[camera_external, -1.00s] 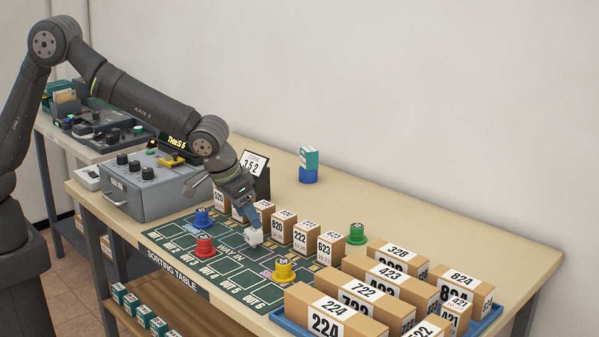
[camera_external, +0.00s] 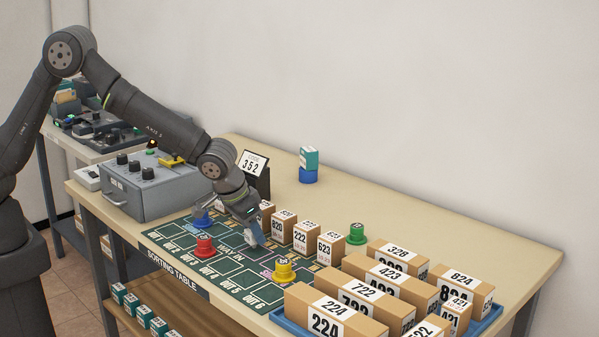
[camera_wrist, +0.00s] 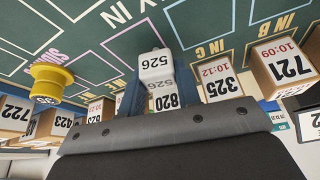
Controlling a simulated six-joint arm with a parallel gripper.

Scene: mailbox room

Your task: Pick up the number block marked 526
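The white number block marked 526 (camera_wrist: 156,66) stands out in the wrist view, with the number on two of its faces. It also shows as a small white shape on the green mat in the external view (camera_external: 250,237), partly covered by my gripper. My gripper (camera_external: 257,241) is low over the mat, tilted. In the wrist view its blue fingers (camera_wrist: 156,92) are apart, one to each side of the block's lower part. Contact between fingers and block cannot be made out.
Brown boxes 820 (camera_external: 283,227), 222 (camera_external: 306,238) and 623 (camera_external: 330,249) stand in a row just beyond the block. A red button-like piece (camera_external: 204,247), a yellow one (camera_external: 284,270) and a blue one (camera_external: 202,217) are nearby. The right rear tabletop is clear.

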